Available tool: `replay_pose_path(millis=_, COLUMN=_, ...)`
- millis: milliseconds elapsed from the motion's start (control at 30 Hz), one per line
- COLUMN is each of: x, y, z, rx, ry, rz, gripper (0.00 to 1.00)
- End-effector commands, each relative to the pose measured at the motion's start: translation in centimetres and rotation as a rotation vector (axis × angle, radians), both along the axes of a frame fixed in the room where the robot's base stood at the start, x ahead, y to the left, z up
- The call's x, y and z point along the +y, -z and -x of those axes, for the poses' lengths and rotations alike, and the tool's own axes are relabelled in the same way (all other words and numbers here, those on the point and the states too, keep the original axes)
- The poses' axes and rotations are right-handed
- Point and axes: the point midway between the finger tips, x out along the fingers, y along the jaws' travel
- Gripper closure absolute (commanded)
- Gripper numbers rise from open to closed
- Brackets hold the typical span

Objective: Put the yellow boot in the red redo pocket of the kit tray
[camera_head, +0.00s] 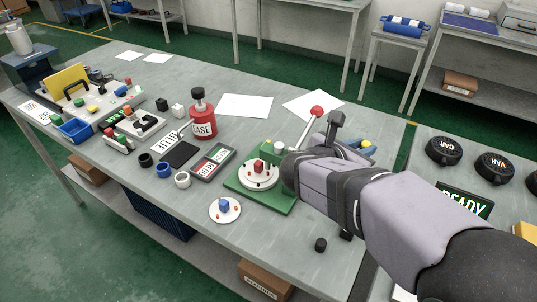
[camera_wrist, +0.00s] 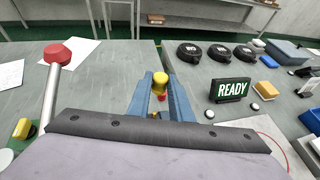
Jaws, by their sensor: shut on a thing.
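My gripper (camera_wrist: 160,97) has blue fingers shut on the yellow boot (camera_wrist: 159,77), which stands up between the fingertips in the wrist view. A small red bit shows just below it. In the head view my arm hides most of the gripper, and only a little yellow and blue shows past the wrist. My gripper is well to the right of this tray.
The green fixture (camera_head: 283,202) carries a white disc with a red block; a red-knobbed lever (camera_head: 317,111) stands behind it. A red grease can (camera_head: 203,122) is behind the tray. A READY sign (camera_wrist: 233,90) stands on the other table.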

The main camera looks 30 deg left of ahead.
Motion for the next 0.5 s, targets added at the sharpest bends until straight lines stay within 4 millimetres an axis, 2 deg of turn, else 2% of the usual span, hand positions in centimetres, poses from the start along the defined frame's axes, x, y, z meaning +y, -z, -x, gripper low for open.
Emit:
replay_pose_path(millis=167, x=1.7, y=-0.5, z=0.0, rx=-0.001, ry=0.009, rz=0.000, gripper=1.00)
replay_pose_path(millis=500, x=8.3, y=-3.5, z=0.4, rx=-0.001, ry=0.028, rz=-0.002, gripper=1.00)
